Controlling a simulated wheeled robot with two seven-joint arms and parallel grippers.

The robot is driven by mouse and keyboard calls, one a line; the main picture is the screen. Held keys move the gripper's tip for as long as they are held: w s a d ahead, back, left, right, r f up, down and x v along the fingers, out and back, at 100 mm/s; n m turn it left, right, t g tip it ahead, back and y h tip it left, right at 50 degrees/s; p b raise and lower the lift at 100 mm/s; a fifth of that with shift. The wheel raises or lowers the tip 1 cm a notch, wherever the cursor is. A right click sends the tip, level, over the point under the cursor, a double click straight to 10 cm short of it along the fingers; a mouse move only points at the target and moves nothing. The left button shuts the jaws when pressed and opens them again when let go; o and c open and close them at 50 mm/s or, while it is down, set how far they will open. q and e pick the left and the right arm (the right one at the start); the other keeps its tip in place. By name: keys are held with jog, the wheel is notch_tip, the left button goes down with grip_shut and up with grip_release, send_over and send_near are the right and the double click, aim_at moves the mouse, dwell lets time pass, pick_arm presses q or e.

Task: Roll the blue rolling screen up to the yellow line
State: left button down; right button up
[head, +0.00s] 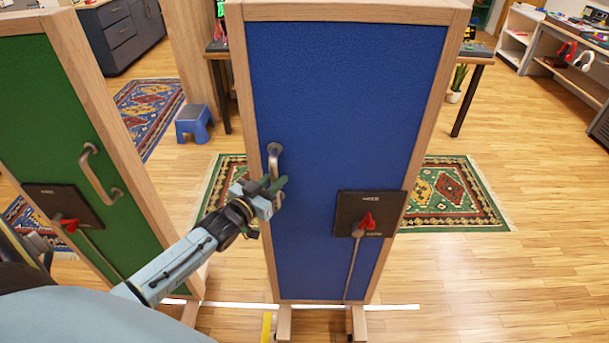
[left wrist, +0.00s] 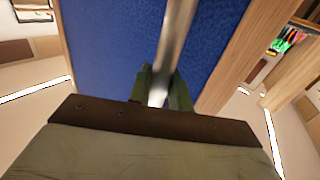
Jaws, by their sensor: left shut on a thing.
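The blue rolling screen (head: 345,100) stands upright in front of me in a wooden frame, and its blue panel fills the middle of the left wrist view (left wrist: 105,45). A metal handle (head: 274,152) is on its left side. My left gripper (head: 273,188) is shut on the lower part of this handle. In the left wrist view the handle bar (left wrist: 175,40) runs between the fingers (left wrist: 160,92). A short piece of yellow line (head: 266,328) shows on the floor at the screen's lower left. My right gripper is not in view.
A green screen (head: 35,110) with its own handle stands close at the left. A dark plate with a red lever (head: 366,222) is on the blue screen. A white line (head: 395,307) crosses the floor by its feet. Behind are a patterned rug (head: 455,200) and a blue stool (head: 193,122). The right floor is clear.

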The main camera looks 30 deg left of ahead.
pick_arm(q)
jog(key=a, duration=0.1)
jog(key=s+a, duration=0.2)
jog(key=shift+a, duration=0.25)
jog(key=c, duration=1.6)
grip_release()
jog(key=shift+a, duration=0.1)
jog(key=shift+c, duration=0.2)
jog(key=o, duration=0.3)
jog(key=shift+s+a, duration=0.1)
jog(key=s, duration=1.3)
jog(key=shift+s+a, duration=0.15)
jog(key=shift+a, duration=0.05)
